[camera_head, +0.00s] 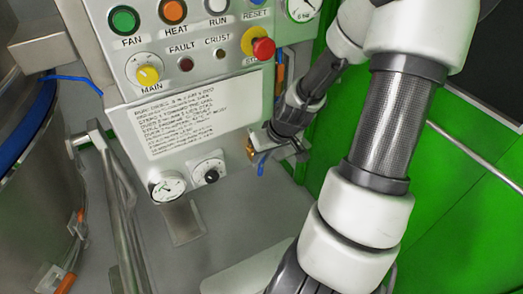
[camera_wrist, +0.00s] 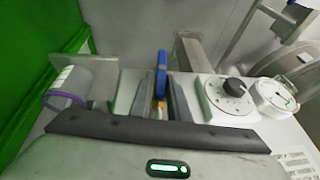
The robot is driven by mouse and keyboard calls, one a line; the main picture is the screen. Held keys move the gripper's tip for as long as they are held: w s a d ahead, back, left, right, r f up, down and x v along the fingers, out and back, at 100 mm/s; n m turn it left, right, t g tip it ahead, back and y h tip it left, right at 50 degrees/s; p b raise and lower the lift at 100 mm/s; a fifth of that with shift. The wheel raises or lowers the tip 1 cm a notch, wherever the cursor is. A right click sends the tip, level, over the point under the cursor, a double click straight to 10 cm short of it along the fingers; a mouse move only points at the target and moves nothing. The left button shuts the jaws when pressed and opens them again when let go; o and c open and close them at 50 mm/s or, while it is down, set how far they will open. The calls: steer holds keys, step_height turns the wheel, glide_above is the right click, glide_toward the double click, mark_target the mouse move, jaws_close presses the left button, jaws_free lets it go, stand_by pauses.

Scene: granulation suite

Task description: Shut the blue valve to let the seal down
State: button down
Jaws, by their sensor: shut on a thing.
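The blue valve's lever (camera_wrist: 161,70) stands between my gripper's fingers (camera_wrist: 160,98) in the wrist view. The fingers are shut on it, one on each side, and the lever points away from the gripper. A brass-coloured part shows below the lever, mostly hidden by the fingers. In the head view my gripper (camera_head: 272,150) is at the right side of the control panel, and a small blue piece of the lever (camera_head: 262,167) hangs below it. The seal cannot be made out for certain.
The control panel (camera_head: 205,110) carries several buttons, a yellow MAIN knob (camera_head: 147,75) and a red stop button (camera_head: 263,48). Below are a round gauge (camera_head: 167,186) and a black dial (camera_head: 210,175). A steel vessel with a blue band (camera_head: 28,120) stands left. Green panels are behind my arm.

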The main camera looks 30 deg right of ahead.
steer(key=y+p, duration=0.1)
steer(key=p, duration=0.1)
steer(key=shift+d+r+p, duration=0.25)
steer(key=shift+r+p, duration=0.05)
steer(key=shift+r, duration=0.05)
steer(key=shift+d+f+m+y+p, duration=0.2)
steer(key=shift+m+y+p, duration=0.2)
steer(key=shift+y+p, duration=0.65)
steer(key=f+m+y+b, duration=0.1)
steer(key=y+b, duration=0.1)
steer(key=y, duration=0.2)
steer(key=d+f+m+t+y+b, duration=0.1)
steer(key=y+b, duration=0.2)
steer(key=y, duration=0.1)
steer(key=d+f+m+t+y+b, duration=0.1)
steer(key=y+b, duration=0.1)
steer(key=y, duration=0.2)
steer(key=shift+f, duration=0.4)
steer(key=shift+m+y+b, duration=0.25)
steer(key=shift+m+b, duration=0.05)
steer(key=c, duration=1.7)
jaws_free()
